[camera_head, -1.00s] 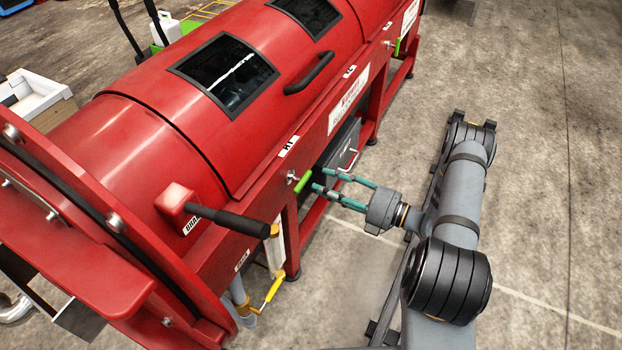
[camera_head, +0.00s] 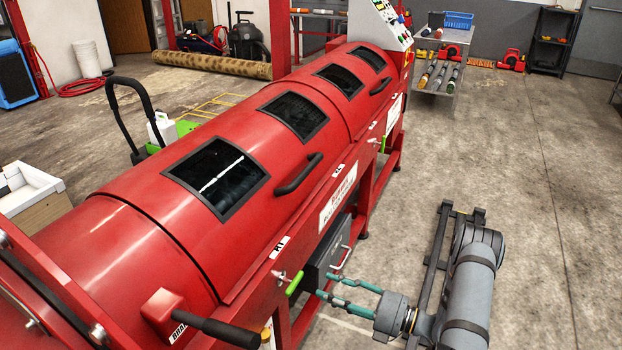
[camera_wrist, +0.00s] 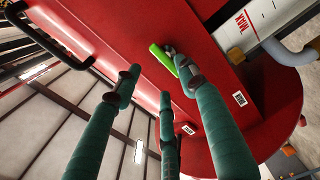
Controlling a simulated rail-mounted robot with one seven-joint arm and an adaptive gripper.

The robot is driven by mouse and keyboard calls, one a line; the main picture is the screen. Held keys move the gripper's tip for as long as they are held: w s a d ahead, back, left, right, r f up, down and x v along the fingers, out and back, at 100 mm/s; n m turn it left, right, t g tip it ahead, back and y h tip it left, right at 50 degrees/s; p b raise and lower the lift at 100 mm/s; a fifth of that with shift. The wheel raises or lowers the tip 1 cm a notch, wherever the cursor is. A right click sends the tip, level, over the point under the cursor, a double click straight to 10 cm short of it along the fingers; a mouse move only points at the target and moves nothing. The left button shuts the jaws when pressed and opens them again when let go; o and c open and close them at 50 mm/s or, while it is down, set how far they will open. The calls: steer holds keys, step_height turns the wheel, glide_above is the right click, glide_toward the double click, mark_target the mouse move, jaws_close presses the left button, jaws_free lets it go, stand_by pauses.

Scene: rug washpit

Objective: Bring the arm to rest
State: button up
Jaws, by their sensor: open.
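My gripper (camera_head: 327,285), with teal fingers, is open and empty at the front side of the red machine (camera_head: 140,245). Its fingertips are close to a green-handled lever (camera_head: 294,284) below the H1 label. In the wrist view my gripper (camera_wrist: 155,85) shows its teal fingers spread, with the green lever (camera_wrist: 162,58) just beyond the tips. I cannot tell whether a fingertip touches the lever. The arm is low over the floor to the right of the machine.
A black-gripped lever (camera_head: 215,330) sticks out at the machine's near end. A dark drawer box (camera_head: 328,255) is just beyond the fingers. Open concrete floor (camera_head: 510,150) lies to the right. A metal shelf table (camera_head: 445,70) stands at the back.

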mark_target(299, 279)
steer(key=x, duration=1)
steer(key=shift+s, duration=0.1)
steer(key=v, duration=1.2)
steer(key=x, duration=1.2)
steer(key=shift+a+f, duration=0.1)
steer(key=shift+n, duration=0.5)
steer(key=shift+s+r+n, duration=0.1)
steer(key=shift+r+n, duration=0.05)
steer(key=shift+n, duration=0.7)
steer(key=shift+r+n, duration=0.1)
steer(key=shift+n, duration=0.75)
